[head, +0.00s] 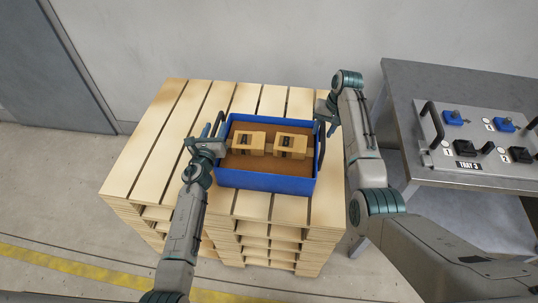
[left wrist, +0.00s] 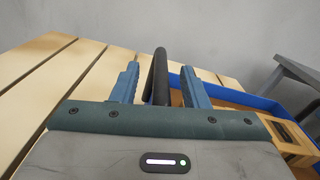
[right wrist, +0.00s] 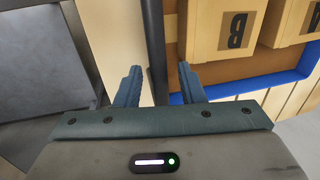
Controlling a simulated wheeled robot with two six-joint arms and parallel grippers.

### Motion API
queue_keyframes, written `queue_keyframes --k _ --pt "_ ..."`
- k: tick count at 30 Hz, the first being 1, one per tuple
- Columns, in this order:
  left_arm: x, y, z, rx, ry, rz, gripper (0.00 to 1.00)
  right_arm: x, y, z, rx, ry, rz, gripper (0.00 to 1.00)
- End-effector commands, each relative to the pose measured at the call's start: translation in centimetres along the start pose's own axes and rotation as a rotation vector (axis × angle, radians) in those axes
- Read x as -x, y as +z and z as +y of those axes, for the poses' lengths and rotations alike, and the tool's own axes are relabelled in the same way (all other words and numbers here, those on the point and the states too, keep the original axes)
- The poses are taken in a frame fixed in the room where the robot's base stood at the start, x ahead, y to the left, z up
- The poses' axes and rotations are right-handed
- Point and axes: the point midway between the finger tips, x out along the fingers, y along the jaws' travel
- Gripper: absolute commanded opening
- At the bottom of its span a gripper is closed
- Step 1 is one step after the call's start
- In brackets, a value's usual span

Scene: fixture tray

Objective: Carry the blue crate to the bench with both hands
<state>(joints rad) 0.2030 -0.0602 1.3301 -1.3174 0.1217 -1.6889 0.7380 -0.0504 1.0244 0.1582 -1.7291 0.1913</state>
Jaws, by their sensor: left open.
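The blue crate (head: 265,182) sits on stacked wooden pallets and has a dark upright handle at each end. My left gripper (head: 211,132) is at the crate's left end. In the left wrist view, its open fingers (left wrist: 160,85) stand on either side of the black handle (left wrist: 160,72), with a gap to each finger. My right gripper (head: 326,108) is at the crate's right end. In the right wrist view, its fingers (right wrist: 158,85) are apart with the dark handle (right wrist: 153,45) between them. The grey bench (head: 440,78) stands to the right.
Two tan boxes (head: 247,139) lie inside the crate; one shows a letter B in the right wrist view. The pallets (head: 150,150) have bare slats around the crate. A metal tray (head: 468,165) marked TRAY 3, with handles and blue and black parts, occupies the bench top.

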Motion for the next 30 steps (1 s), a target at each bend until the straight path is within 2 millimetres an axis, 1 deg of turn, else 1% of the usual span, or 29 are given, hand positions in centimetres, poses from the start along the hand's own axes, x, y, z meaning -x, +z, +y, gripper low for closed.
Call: queue_keyframes --k 3,10,11,12,14,16,17,30 --pt "-0.28 -0.05 -0.01 0.000 0.000 0.001 0.41 -0.32 -0.01 -0.01 0.000 0.000 0.000 0.36" --pt "-0.29 -0.04 -0.01 0.000 0.000 0.001 0.41 -0.33 0.00 -0.01 0.000 0.000 0.000 0.36" --pt "-0.29 -0.04 -0.01 0.000 0.000 0.001 0.39 -0.33 0.00 -0.01 0.000 0.000 0.000 0.34" --pt "-0.29 -0.04 -0.01 0.000 0.000 0.001 0.31 -0.33 0.00 -0.01 0.000 0.000 0.000 0.26" --pt "-0.28 -0.04 -0.01 0.000 0.000 0.001 0.19 -0.32 0.00 0.00 0.000 0.000 0.000 0.14" --pt "-0.28 -0.03 -0.01 0.000 0.000 0.001 0.05 -0.32 0.00 0.00 0.000 0.000 0.000 0.00" --pt "-0.28 -0.04 -0.02 0.000 0.000 0.001 0.00 -0.31 0.00 0.00 0.000 0.000 0.000 0.00" --pt "-0.27 -0.04 -0.03 0.002 0.001 0.001 0.00 -0.29 -0.01 -0.01 0.000 -0.001 0.001 0.00"
